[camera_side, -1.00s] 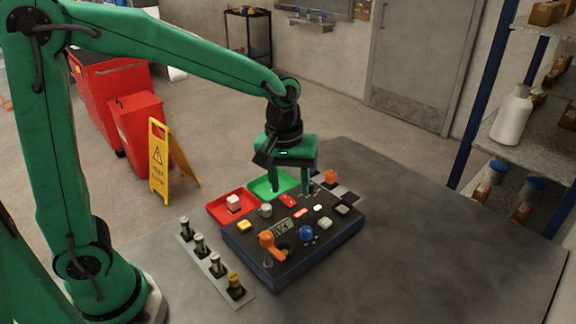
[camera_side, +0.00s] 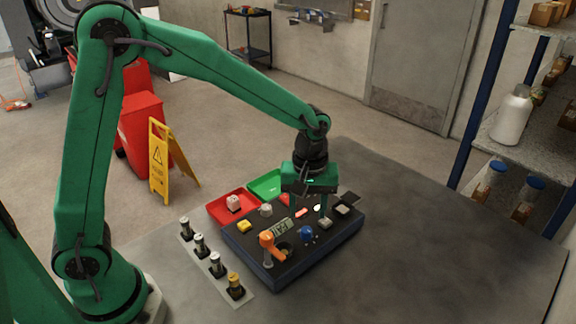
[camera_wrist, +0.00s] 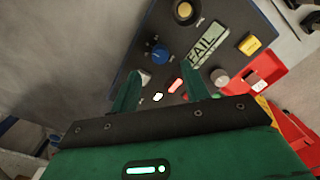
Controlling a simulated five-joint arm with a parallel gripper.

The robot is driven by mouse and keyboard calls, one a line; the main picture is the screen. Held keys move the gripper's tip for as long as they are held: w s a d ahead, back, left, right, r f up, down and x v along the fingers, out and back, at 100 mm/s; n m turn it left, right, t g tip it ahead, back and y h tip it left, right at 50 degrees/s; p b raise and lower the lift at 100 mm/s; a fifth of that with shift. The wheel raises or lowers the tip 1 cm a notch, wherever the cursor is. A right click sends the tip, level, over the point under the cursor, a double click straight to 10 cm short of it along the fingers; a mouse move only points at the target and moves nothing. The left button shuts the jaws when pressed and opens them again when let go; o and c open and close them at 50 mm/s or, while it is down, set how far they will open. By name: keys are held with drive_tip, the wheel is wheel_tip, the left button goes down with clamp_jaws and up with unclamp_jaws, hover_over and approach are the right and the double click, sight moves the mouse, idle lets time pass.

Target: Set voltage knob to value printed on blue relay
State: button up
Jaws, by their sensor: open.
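My gripper (camera_side: 308,214) is open and points down over the dark control panel (camera_side: 262,272), fingers apart with nothing between them. It also shows in the wrist view (camera_wrist: 160,75). The panel carries a blue knob (camera_wrist: 157,52), a grey round knob (camera_wrist: 220,77) and a display (camera_wrist: 208,45) reading FAIL. Labels beside the knobs are too small to read, so I cannot tell which is the voltage knob. In the side view the blue knob (camera_side: 306,233) is in front of my gripper. I cannot make out a blue relay or a printed value.
An orange lever (camera_side: 267,240) stands up at the panel's front. A red tray (camera_side: 216,210) with a pale block (camera_side: 233,202) and a green tray (camera_side: 262,188) lie behind. A strip with several cylinders (camera_side: 236,286) lies left. The table at right is clear.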

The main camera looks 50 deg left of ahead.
sight(306, 229)
drive_tip(key=shift+f, duration=2.85)
drive_tip(key=c, duration=1)
